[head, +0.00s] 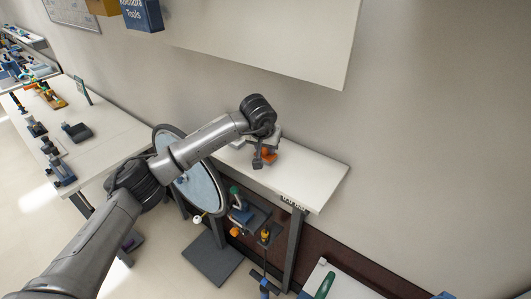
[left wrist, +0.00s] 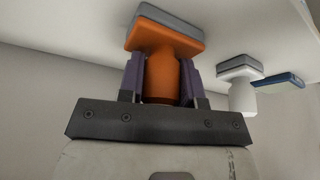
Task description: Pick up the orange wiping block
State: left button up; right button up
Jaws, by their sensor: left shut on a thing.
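The orange wiping block (left wrist: 162,38) has a wide head with a pale grey pad and a round orange handle. In the left wrist view, my left gripper (left wrist: 164,85) is shut on the handle, with a purple-padded finger on each side. In the head view, the orange block (head: 269,156) shows small beside my left gripper (head: 259,160), over the white wall table (head: 315,178). I cannot tell whether the pad touches the tabletop. My right gripper is not in view.
A white block with a grey pad (left wrist: 240,80) and a blue item (left wrist: 284,82) stand close to the right in the left wrist view. A round grey-blue disc (head: 205,190) stands at the table's left end. The tabletop's right end is clear.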

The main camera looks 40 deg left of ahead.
pick_arm(q)
jog(key=shift+c, duration=0.7)
jog(key=shift+r, duration=0.15)
notch_tip(320, 180, up, 10)
jog(key=shift+f+b, duration=0.1)
jog(key=shift+b, duration=0.35)
